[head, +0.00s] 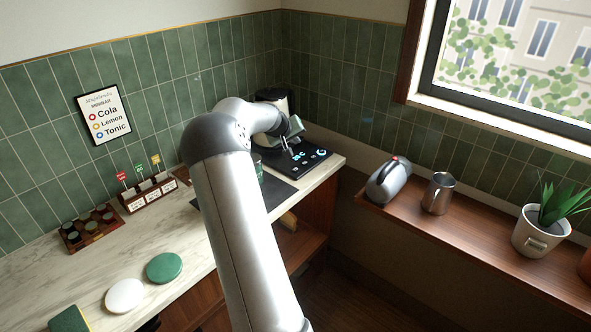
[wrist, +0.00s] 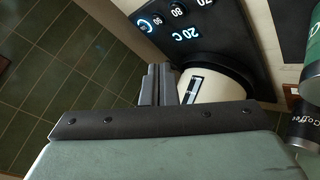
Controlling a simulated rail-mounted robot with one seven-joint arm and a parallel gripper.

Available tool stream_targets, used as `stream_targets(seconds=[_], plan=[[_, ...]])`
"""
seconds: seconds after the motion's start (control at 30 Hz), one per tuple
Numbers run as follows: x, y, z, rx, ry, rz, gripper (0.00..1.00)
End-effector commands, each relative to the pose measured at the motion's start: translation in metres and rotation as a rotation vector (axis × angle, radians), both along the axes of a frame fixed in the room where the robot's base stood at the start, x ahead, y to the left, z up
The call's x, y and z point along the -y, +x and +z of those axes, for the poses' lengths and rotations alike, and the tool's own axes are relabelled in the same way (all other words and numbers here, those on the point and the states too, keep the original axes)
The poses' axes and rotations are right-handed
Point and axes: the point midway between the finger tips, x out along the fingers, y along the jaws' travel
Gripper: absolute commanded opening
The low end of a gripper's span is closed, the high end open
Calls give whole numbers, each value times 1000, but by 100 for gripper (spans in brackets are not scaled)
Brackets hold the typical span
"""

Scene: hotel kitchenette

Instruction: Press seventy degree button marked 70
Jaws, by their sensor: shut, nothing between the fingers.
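A black control panel (head: 318,158) lies on the far end of the counter, with a lit display and several round buttons. In the wrist view the panel (wrist: 222,45) shows a lit 20 C (wrist: 182,33), an 80 button (wrist: 177,10), a 90 button (wrist: 156,18) and a glowing ring (wrist: 147,27). The 70 button (wrist: 201,3) is at the top edge, partly cut off. My gripper (head: 289,150) is near the panel's left side in the head view. In the wrist view its fingers (wrist: 156,70) are together and empty, below the glowing ring; contact cannot be judged.
A cream and black kettle (head: 272,96) stands behind my gripper; its cream body (wrist: 222,82) is close beside my fingers in the wrist view. A green can (wrist: 312,70) and a dark coffee can (wrist: 305,128) are at right. The shelf holds a metal cup (head: 438,194).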

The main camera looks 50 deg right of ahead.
Motion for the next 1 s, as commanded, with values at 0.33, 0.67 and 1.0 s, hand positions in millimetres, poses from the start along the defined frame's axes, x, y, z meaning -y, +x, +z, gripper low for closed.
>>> stream_targets(seconds=[0.33,0.67,1.0], plan=[[-1,0,-9,0,3,0,0],[-2,0,-48,-2,3,0,0],[-1,0,-88,0,3,0,0]])
